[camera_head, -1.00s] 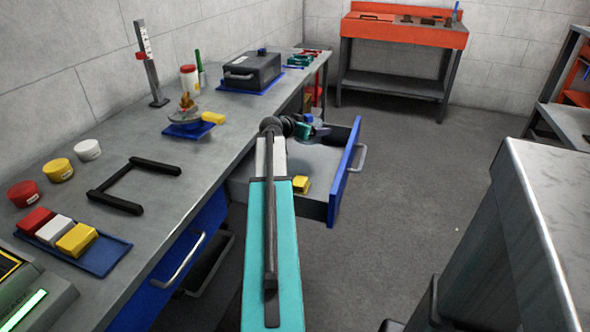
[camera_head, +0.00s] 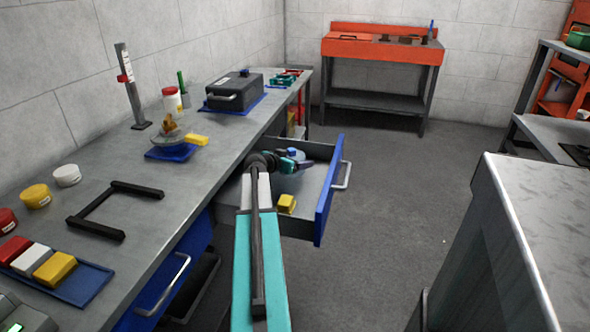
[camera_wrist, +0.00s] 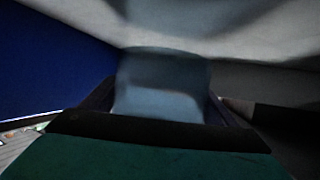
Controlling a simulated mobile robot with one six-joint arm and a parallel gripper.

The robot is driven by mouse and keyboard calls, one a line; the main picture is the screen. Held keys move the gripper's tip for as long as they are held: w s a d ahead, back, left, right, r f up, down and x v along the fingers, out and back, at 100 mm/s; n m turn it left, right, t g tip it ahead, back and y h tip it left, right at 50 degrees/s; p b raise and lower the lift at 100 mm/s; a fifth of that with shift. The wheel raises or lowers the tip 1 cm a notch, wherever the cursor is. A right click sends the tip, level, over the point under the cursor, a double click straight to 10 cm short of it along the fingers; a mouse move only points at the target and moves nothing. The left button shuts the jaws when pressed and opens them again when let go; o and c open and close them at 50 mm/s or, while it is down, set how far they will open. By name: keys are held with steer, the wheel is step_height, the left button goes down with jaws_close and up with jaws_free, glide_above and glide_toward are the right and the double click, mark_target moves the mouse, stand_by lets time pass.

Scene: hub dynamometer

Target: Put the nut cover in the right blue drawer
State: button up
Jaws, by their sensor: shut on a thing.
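The right blue drawer (camera_head: 328,195) is pulled out from under the workbench, with its blue front facing right. My gripper (camera_head: 301,164) is low inside the open drawer, towards its far side. It is shut on a blue-grey piece, seemingly the nut cover (camera_wrist: 160,90), which fills the space between the fingers in the wrist view. In the head view only a small bit of blue shows at the gripper, and my arm hides part of the drawer. Whether the piece touches the drawer floor I cannot tell. A yellow block (camera_head: 287,203) lies in the drawer nearer the camera.
The left blue drawer (camera_head: 172,275) is shut. On the workbench are a black frame (camera_head: 95,225), a blue tray (camera_head: 85,284) with coloured blocks, several jars, and a dark case (camera_head: 235,92). A grey cabinet (camera_head: 530,230) stands right; the floor between is clear.

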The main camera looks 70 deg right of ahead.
steer(key=shift+f, duration=1.8)
steer(key=shift+f+b, duration=0.15)
steer(key=shift+b, duration=0.2)
steer(key=o, duration=1.1)
steer(key=shift+r+p, duration=0.2)
steer(key=shift+p, duration=0.1)
steer(key=v, duration=1)
steer(key=shift+a+r, duration=0.1)
steer(key=shift+a, duration=0.25)
steer(key=shift+w+a+r, duration=0.25)
steer(key=shift+a, duration=0.3)
steer(key=shift+r, duration=0.15)
